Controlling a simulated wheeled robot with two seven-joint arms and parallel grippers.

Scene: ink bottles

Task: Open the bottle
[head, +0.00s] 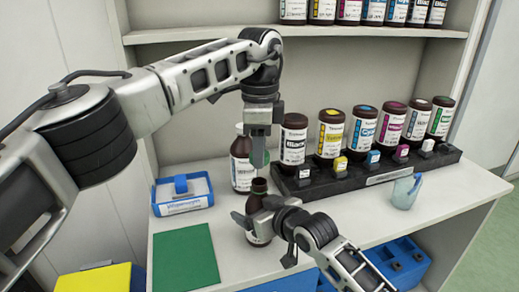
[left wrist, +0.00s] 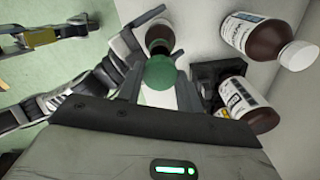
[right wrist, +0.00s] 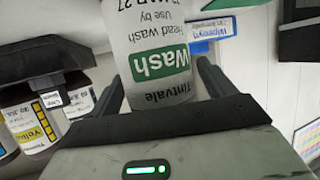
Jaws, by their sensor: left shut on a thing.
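A brown bottle (head: 257,231) with a white label stands at the front of the shelf top, with a dark neck. My right gripper (head: 256,216) is shut around its body. In the right wrist view its label (right wrist: 158,60) reads "Wash" on a green band, between the two fingers. My left gripper (head: 260,160) points straight down above the neck and is shut on a green cap (left wrist: 160,72). In the left wrist view the dark bottle top (left wrist: 159,40) shows beyond the cap, apart from it. The cap is hard to make out in the head view.
A larger white-capped brown bottle (head: 242,164) stands close behind. A black rack (head: 372,180) with several ink bottles is at the right, and a glass (head: 406,192) stands before it. A blue tray (head: 183,204) and a green mat (head: 185,258) lie left.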

